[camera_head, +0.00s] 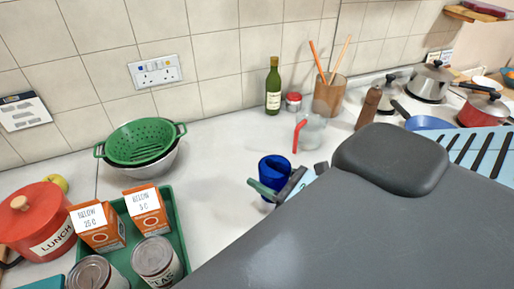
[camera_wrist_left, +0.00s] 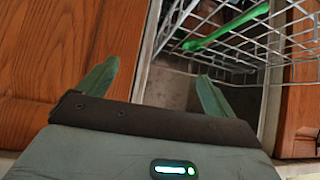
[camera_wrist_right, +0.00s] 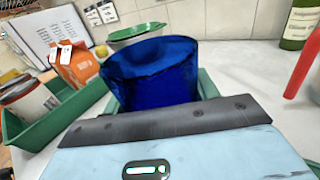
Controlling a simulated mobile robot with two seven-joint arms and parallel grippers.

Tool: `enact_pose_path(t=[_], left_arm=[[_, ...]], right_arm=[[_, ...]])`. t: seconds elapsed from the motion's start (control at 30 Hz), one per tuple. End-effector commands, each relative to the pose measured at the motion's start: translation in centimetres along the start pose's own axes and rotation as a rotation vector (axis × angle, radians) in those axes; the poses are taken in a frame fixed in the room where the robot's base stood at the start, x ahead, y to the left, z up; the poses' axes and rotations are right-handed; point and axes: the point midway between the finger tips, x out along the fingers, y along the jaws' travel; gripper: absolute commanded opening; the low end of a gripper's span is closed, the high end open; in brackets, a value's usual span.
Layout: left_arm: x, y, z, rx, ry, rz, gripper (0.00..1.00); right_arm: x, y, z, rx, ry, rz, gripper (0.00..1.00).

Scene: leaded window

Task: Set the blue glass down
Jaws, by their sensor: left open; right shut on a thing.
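I cannot tell whether the base of the glass touches the counter. My left gripper (camera_wrist_left: 157,90) is open and empty in the left wrist view, low beside wooden cabinet doors and a white wire rack (camera_wrist_left: 240,40). The left gripper is not in the head view.
A green tray (camera_head: 180,222) with cartons and cans stands at the left, by a red lunch pot (camera_head: 35,225) and a green colander (camera_head: 140,142). A clear jug (camera_head: 312,132) with a red handle and a green bottle (camera_head: 273,90) stand behind. Bare counter (camera_head: 225,150) lies between.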

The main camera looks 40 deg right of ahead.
Motion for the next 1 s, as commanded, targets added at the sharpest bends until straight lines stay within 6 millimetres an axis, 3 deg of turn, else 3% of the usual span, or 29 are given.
enact_pose_path(t=[0.2, 0.5, 0.7, 1.0], left_arm=[[0.0, 0.0, 0.0, 0.000, 0.000, 0.000, 0.92], [0.1, 0.0, -0.1, -0.001, 0.001, 0.000, 0.92], [0.1, 0.0, 0.0, -0.001, 0.001, 0.000, 0.92], [0.1, 0.0, -0.1, -0.002, 0.001, -0.001, 0.92]], right_arm=[[-4.1, -1.5, 0.1, -0.002, 0.007, -0.055, 0.25], [-7.6, -2.3, 0.6, 0.001, 0.007, -0.108, 0.25], [-9.3, -2.5, 0.9, 0.002, 0.003, -0.143, 0.25], [-10.0, -2.7, 1.0, 0.002, -0.003, -0.165, 0.25]])
